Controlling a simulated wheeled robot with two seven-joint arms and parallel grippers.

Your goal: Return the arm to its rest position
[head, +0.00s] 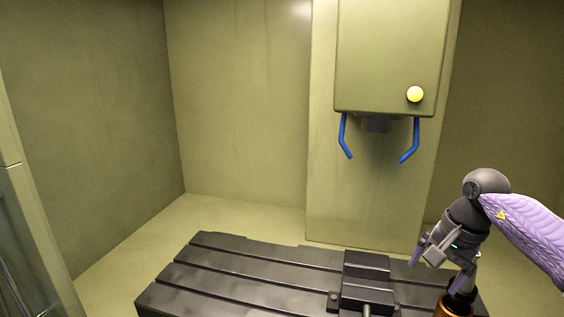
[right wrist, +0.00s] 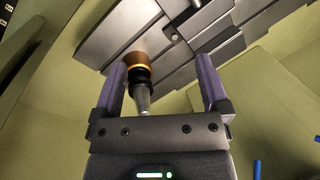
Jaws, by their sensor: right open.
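My right arm comes in from the right, with its gripper (head: 437,277) pointing down over the right part of the dark slotted table (head: 225,262). In the right wrist view the two purple fingers of this gripper (right wrist: 162,66) are wide apart. A tool holder (right wrist: 137,68) with an orange-brown ring, a black collar and a grey taper shows between them, closer to the left finger, and I cannot tell whether it touches. Its orange-brown part (head: 452,309) shows at the bottom edge of the head view, partly cut off. My left gripper is not in view.
A vise (head: 368,265) sits on the table, just left of my right gripper. The spindle head (head: 385,60) with two blue nozzles (head: 410,142) hangs above. Enclosure walls stand at the left and back. The left part of the table is clear.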

